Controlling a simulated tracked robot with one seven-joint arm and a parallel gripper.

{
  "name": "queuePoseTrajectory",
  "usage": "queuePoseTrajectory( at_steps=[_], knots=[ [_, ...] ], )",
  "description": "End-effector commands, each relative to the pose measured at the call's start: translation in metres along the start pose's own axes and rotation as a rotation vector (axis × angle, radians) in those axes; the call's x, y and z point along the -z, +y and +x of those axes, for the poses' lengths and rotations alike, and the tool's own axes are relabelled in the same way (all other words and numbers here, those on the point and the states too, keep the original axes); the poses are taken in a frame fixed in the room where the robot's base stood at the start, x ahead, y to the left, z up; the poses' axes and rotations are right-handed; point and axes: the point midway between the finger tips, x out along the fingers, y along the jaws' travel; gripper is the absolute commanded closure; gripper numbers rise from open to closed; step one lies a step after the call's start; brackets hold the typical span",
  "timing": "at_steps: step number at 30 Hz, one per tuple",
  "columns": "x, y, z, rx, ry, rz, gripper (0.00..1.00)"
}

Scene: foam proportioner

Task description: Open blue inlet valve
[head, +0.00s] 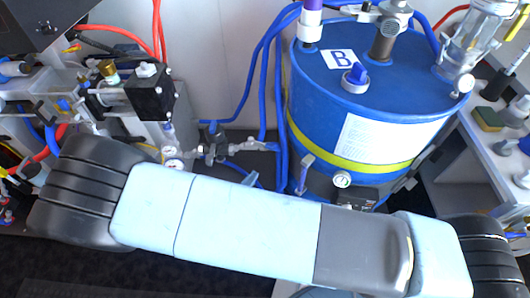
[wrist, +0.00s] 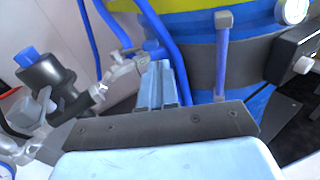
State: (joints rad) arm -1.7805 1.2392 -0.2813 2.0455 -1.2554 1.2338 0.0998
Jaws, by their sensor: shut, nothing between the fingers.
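A silver valve body (head: 258,146) with blue at its right end sits on the pipe line left of the blue drum. It also shows in the wrist view (wrist: 124,68), just left of my fingertips; I cannot tell for sure that this is the inlet valve, nor its handle's position. My gripper (wrist: 160,80) is shut and empty, its two pale blue fingers side by side. The fingers point toward the blue hoses at the foot of the drum. In the head view my arm hides most of the gripper. I cannot tell whether the fingertips touch the valve.
The blue drum (head: 315,108) marked B stands behind my arm, with a yellow band and a gauge (head: 342,180). An upright lever (wrist: 222,55) stands right of my fingers. Blue hoses (wrist: 165,30) run close ahead. A dark blue-capped fitting (wrist: 42,75) is at left.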

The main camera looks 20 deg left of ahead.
Motion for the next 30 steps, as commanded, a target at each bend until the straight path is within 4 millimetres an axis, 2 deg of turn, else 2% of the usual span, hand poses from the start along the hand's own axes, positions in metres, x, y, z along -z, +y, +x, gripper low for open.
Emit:
queuePoseTrajectory(
  at_steps=[3,6,11,17,30],
  knots=[
    [0.017,0.002,-0.013,-0.075,-0.026,-0.042,1.00],
    [0.024,0.003,-0.018,-0.109,-0.037,-0.059,1.00],
    [0.026,0.005,-0.015,-0.126,-0.043,-0.066,1.00],
    [0.025,0.009,0.011,-0.129,-0.043,-0.066,1.00],
    [0.022,0.020,0.085,-0.130,-0.041,-0.064,1.00]
  ],
)
